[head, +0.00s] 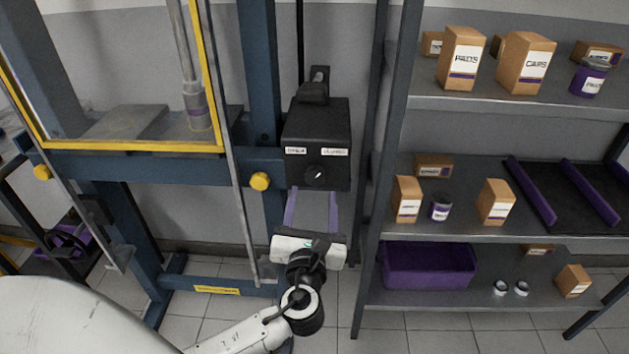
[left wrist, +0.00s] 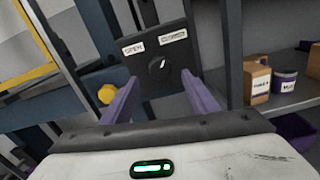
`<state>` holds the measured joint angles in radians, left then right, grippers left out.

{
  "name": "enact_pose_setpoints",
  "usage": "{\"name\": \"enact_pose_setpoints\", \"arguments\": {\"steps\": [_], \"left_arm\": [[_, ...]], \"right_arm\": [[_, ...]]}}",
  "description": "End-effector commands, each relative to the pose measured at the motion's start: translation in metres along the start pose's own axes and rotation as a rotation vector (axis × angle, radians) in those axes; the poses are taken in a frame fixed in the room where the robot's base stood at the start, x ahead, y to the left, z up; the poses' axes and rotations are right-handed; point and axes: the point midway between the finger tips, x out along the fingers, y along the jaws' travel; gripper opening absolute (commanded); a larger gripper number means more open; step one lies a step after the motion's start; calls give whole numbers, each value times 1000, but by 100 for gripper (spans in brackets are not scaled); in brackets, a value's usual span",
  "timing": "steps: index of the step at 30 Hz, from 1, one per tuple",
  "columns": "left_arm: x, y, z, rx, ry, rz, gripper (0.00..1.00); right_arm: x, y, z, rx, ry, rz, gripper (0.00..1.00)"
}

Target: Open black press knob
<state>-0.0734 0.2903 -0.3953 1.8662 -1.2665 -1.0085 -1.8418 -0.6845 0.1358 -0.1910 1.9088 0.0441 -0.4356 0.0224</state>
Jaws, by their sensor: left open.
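The black press knob (head: 316,176) sits on the front of a black control box (head: 317,125), below two white labels. In the left wrist view the knob (left wrist: 159,66) has a white pointer line tilted up and to the right, toward the label reading CLOSED (left wrist: 173,35). The OPEN label (left wrist: 134,48) is at its left. My left gripper (head: 312,193) is open and empty, its purple fingers pointing up at the box just below the knob. In the left wrist view the knob shows between and beyond the fingertips, apart from them. My right gripper is not in view.
The blue press frame (head: 110,165) with a yellow-edged guard (head: 130,146) stands at left, with a yellow round knob (head: 260,181) near my gripper. A grey shelf rack (head: 393,120) with boxes, cans and a purple bin (head: 428,268) stands close on the right.

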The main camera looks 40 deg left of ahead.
Motion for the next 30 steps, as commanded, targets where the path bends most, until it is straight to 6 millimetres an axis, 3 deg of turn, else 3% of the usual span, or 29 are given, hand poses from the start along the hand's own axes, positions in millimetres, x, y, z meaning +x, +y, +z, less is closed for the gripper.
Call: {"name": "enact_pose_setpoints", "arguments": {"steps": [3,9,15,22,23,30], "left_arm": [[25,0,1,-1,-1,2,54],[55,0,0,-1,0,1,54],[66,0,0,-4,2,-1,54],[67,0,-1,-4,3,-1,54],[67,0,-1,-4,3,-1,53],[67,0,-1,-4,3,-1,13]], "right_arm": [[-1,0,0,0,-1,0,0],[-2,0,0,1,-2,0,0],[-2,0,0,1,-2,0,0],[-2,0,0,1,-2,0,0],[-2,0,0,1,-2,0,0],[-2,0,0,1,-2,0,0]]}}
